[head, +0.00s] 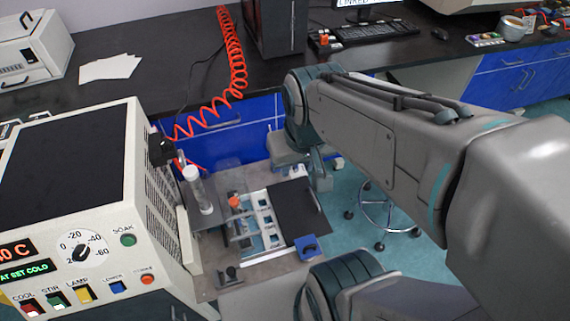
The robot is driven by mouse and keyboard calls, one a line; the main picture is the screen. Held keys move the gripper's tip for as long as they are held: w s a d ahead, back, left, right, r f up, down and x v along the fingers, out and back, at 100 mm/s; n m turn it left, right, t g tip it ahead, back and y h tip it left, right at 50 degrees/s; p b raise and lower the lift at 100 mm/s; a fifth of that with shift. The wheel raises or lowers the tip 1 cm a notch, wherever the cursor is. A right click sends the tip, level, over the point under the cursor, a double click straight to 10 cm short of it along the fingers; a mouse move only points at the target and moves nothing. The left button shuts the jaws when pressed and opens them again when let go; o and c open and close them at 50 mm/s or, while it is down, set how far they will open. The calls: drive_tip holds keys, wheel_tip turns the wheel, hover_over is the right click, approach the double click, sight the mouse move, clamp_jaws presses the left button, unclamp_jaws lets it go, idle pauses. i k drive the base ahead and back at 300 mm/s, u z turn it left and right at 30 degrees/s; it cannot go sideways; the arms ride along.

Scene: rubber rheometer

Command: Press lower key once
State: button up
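The lower key (118,287) is a small blue square button on the sloping front panel of the cream instrument (105,238) at the left. The small label above it is hard to read and appears to say LOWER. It sits between the yellow LAMP key (84,293) and a round orange-red button (147,279). Nothing covers it. My grey arm crosses the right half of the view and bends down near the middle. I cannot make out my gripper's fingers anywhere in the head view.
Red COOL (30,309) and green STIR (56,299) keys, a dial (81,253) and a green SOAK button (128,240) share the panel. A clear cylinder (197,190) and a metal fixture with a black plate (297,212) stand right of the instrument. A black bench (165,85) lies behind.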

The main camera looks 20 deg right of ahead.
sight(116, 287)
drive_tip(key=u, duration=0.55)
drive_tip(key=k, duration=1.3)
drive_tip(key=u, duration=0.55)
drive_tip(key=i, duration=0.85)
drive_tip(key=u, duration=0.4)
